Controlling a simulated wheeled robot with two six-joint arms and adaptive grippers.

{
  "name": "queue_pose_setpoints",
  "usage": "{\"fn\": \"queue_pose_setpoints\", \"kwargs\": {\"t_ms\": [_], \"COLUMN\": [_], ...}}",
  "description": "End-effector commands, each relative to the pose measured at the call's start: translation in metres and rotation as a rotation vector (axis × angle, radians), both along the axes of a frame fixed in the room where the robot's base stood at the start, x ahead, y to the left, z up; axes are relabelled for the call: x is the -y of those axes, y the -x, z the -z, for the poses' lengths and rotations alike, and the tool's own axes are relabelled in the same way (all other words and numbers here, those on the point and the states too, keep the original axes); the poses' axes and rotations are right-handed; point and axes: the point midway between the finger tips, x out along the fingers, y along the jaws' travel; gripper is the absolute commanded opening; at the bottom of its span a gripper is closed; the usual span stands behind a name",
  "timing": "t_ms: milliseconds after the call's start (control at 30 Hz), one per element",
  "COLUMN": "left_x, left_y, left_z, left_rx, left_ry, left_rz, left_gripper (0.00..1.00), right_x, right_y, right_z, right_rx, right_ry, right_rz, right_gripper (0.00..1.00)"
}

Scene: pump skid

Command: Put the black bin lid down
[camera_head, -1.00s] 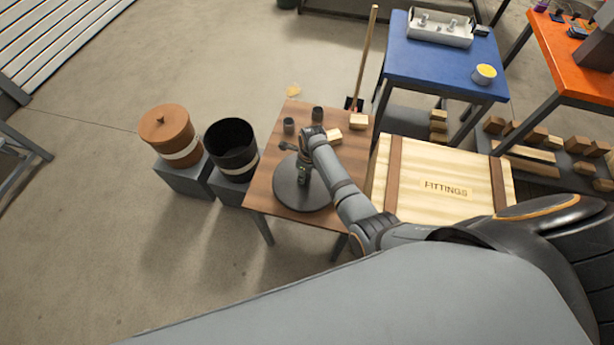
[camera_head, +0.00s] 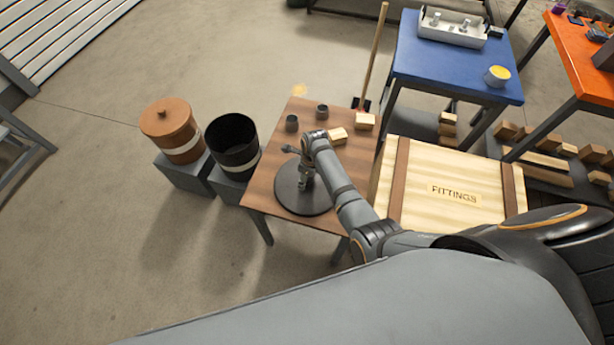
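The black bin lid (camera_head: 289,200) is a dark round disc over the front part of the brown wooden table. It looks level, and I cannot tell whether its underside touches the tabletop. My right gripper (camera_head: 303,185), on the arm from the right, points down at the lid's middle and looks shut on it; the fingertips are small and the grip is hard to see. The black bin (camera_head: 230,150) stands open, without a lid, left of the table. My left gripper is not in view.
A lidded brown bin (camera_head: 170,125) stands left of the black bin. A FITTINGS crate (camera_head: 450,180) is close on the right. A blue table (camera_head: 440,70) stands behind it.

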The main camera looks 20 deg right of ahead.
Motion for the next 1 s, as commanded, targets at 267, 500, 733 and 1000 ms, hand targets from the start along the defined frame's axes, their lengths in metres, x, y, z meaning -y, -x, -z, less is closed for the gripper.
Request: {"fn": "queue_pose_setpoints", "kwargs": {"t_ms": [267,500,733,1000], "left_x": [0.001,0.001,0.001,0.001], "left_y": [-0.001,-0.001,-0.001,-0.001], "left_z": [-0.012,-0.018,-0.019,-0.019], "left_rx": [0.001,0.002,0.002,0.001], "left_ry": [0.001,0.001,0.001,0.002], "left_rz": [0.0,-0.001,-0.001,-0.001], "left_gripper": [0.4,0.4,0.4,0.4], "right_x": [0.003,0.007,0.009,0.01], "right_y": [0.002,0.007,0.01,0.011], "right_z": [-0.039,-0.095,-0.12,-0.122], "right_rx": [0.004,0.003,0.0,0.0], "right_ry": [-0.001,-0.001,0.0,0.0], "right_rz": [0.0,-0.001,0.0,0.0], "right_gripper": [0.56,0.56,0.56,0.56]}}
